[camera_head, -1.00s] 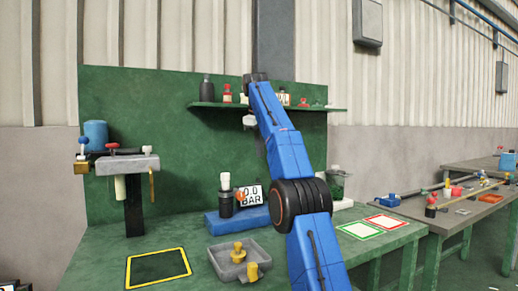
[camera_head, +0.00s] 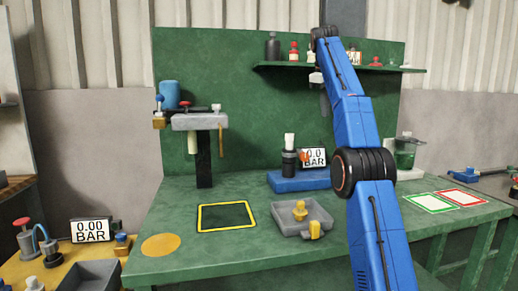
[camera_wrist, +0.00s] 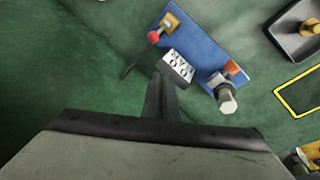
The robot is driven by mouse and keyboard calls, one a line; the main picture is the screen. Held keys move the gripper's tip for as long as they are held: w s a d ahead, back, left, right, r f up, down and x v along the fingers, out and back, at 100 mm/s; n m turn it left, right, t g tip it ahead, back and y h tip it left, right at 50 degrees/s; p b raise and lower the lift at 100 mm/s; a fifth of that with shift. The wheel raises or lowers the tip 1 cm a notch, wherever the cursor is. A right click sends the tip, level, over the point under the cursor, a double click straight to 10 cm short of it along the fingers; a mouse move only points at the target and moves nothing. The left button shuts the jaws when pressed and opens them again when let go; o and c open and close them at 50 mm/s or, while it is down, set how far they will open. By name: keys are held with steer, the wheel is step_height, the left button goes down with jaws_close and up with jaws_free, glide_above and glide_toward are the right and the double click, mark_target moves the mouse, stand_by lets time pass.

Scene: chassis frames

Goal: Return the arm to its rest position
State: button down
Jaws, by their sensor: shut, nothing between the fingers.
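My blue arm rises from the lower right of the head view and bends at a dark joint. Its upper link reaches up to the shelf's height in front of the green back panel. My gripper (camera_wrist: 162,84) shows in the wrist view as dark fingers, shut and empty. It hangs above the bench, and the blue gauge block (camera_wrist: 205,62) with its 0.0 BAR display (camera_wrist: 177,67) lies beyond the fingertips. In the head view the gripper is small and dark below the arm's end, and its fingertips are hard to make out.
The green bench (camera_head: 270,245) holds a grey tray (camera_head: 290,232) with yellow fittings, a yellow-framed dark square (camera_head: 227,217) and a clamp stand (camera_head: 203,165). A shelf (camera_head: 280,66) with bottles runs behind my arm. A yellow bench (camera_head: 55,270) stands at left.

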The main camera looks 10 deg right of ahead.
steer(key=s+a+f+m+t+y, duration=0.1)
steer(key=s+a+f, duration=0.3)
steer(key=s, duration=0.8)
steer(key=s+a+f+m, duration=0.2)
steer(key=s+a, duration=0.3)
steer(key=s, duration=0.6)
steer(key=shift+m+t+y, duration=0.3)
steer(key=shift+m, duration=0.5)
steer(key=s+a+f, duration=0.1)
steer(key=s+f, duration=0.4)
steer(key=s+a+f, duration=0.1)
steer(key=s+f, duration=0.4)
steer(key=s, duration=0.1)
steer(key=s+a+f, duration=0.2)
steer(key=s+f, duration=0.3)
steer(key=shift+s+f, duration=0.2)
steer(key=shift+f, duration=0.2)
steer(key=s+a+f+m, duration=0.1)
steer(key=s+f, duration=1.2)
steer(key=f, duration=0.5)
steer(key=shift+s+a+f+m+y, duration=0.15)
steer(key=shift+s+a+m+y, duration=0.15)
steer(key=shift+a+m, duration=0.1)
